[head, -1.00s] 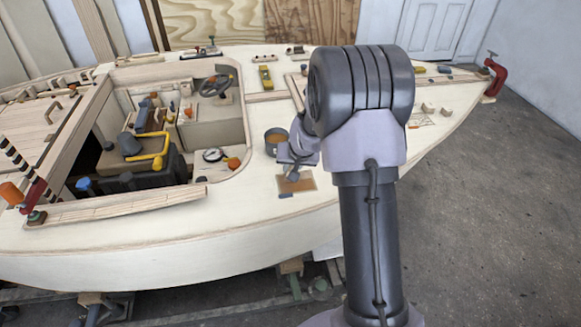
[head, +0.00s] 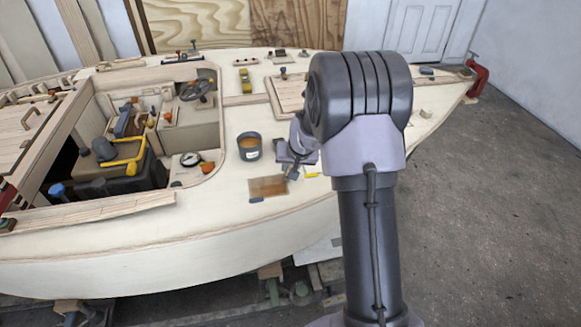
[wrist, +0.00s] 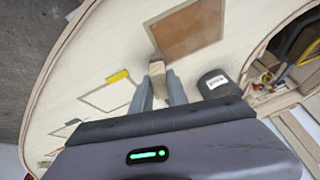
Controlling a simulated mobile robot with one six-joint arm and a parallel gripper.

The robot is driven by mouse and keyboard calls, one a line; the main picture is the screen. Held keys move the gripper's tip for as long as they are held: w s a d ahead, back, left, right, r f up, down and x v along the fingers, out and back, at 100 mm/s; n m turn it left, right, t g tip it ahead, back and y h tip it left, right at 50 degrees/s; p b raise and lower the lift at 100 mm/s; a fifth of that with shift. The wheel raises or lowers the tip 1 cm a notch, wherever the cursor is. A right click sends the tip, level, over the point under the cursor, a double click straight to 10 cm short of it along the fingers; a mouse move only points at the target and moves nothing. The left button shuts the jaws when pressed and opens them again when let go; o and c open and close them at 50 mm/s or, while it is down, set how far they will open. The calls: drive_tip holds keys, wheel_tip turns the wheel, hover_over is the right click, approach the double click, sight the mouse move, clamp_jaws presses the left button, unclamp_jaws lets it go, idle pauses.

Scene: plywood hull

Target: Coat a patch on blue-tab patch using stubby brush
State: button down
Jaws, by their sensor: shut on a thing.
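The blue-tab patch (head: 268,187) is a brown rectangle on the pale deck, with a small blue tab (head: 256,200) at its near left corner. In the wrist view the patch (wrist: 190,30) looks brown across its visible face; its tab cannot be made out there. My gripper (wrist: 165,88) is shut on the stubby brush (wrist: 158,68), a short wood-coloured piece between the fingers. I cannot tell whether the brush touches the deck.
A dark pot (head: 249,147) with orange-brown contents and a white label stands behind the patch. A pale outlined patch (wrist: 108,95) with a yellow tab (wrist: 118,76) lies beside the gripper. The open cockpit (head: 190,135) is left, with a raised wooden edge.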

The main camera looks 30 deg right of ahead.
wheel_tip(320, 180, up, 4)
drive_tip(key=shift+f+p, duration=0.25)
drive_tip(key=shift+p, duration=0.85)
drive_tip(key=shift+r+p, duration=1.65)
drive_tip(key=shift+r, duration=0.65)
drive_tip(key=shift+a, duration=0.1)
